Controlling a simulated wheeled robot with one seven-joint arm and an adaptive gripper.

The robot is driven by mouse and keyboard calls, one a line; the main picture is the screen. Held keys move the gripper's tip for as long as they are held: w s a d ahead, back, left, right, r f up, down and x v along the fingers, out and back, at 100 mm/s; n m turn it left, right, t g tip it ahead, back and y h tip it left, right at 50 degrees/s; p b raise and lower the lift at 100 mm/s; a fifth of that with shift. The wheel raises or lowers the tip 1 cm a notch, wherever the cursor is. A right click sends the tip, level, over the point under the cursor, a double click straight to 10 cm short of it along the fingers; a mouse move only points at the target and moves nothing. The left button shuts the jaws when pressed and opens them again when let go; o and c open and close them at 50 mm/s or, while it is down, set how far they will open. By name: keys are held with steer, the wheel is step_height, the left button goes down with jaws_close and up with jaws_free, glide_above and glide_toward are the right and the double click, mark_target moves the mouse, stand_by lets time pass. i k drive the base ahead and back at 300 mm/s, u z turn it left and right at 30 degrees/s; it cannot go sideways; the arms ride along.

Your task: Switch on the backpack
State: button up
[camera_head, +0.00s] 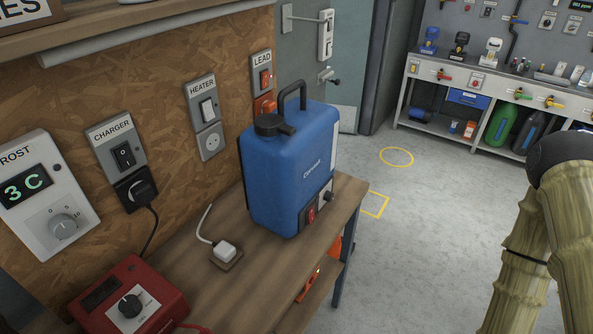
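The backpack (290,165) is a blue box-shaped tank with a dark cap, a black carry handle and light lettering. It stands upright on the wooden bench (250,275) against the wall. A red rocker switch (311,215) sits low on its front face, with a small dark knob or fitting (328,196) to its right. The switch's position is too small to tell. My arm shows at the right edge, well apart from the backpack. My gripper is out of view.
Wall switches marked CHARGER (124,154), HEATER (207,109) and LEAD (265,78) are behind. Grey floor (420,220) is open between bench and far shelving (480,140).

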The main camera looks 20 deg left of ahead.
mark_target(311, 216)
steer(key=k, duration=1)
steer(key=z, duration=1.6)
steer(key=i, duration=0.85)
steer(key=u, duration=2.4)
